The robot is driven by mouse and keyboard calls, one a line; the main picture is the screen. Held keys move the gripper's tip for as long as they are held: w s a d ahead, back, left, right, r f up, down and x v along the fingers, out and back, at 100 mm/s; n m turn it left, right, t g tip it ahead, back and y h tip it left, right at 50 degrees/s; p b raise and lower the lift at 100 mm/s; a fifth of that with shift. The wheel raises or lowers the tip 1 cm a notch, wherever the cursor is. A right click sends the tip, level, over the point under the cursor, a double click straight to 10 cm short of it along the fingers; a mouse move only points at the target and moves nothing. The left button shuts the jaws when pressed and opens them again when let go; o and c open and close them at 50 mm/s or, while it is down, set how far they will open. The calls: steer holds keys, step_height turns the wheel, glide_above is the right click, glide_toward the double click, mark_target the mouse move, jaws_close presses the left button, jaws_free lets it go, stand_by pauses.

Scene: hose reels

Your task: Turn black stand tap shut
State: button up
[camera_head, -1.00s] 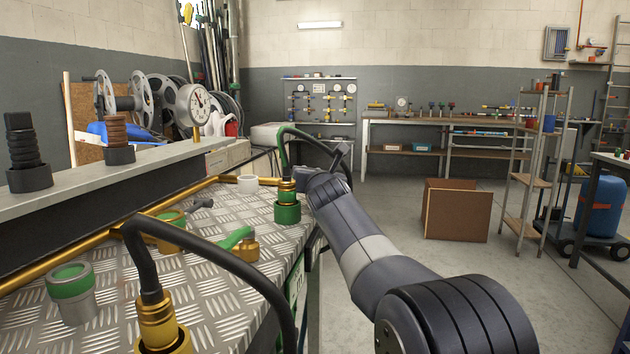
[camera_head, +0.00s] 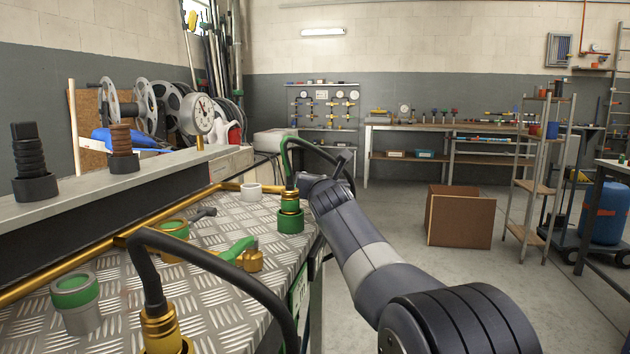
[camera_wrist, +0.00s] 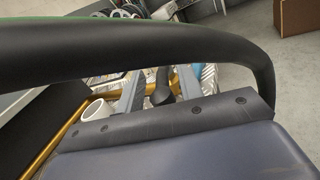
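In the wrist view my gripper (camera_wrist: 160,92) shows as two grey fingers held apart. A black handle-like piece (camera_wrist: 160,97), possibly the black stand tap, lies in the gap between them; I cannot tell whether a finger touches it. A thick black hose (camera_wrist: 150,42) arches close across the wrist view and hides much of the area beyond. In the head view my dark arm reaches to the bench's far right edge, and its wrist hides the fingers. A small black lever (camera_head: 204,213) also lies on the bench near a green-and-gold ring (camera_head: 174,230).
The tread-plate bench (camera_head: 215,295) carries a green coupling (camera_head: 290,217) with a hose, a green-handled tap (camera_head: 240,250), a grey-green cup (camera_head: 77,303) and a white ring (camera_head: 251,190). A gold pipe (camera_head: 95,255) runs along its left side. Floor is clear around a brown box (camera_head: 459,217).

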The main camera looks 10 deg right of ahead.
steer(key=shift+r+p, duration=4.65)
steer(key=shift+r, duration=0.15)
steer(key=shift+c, duration=0.2)
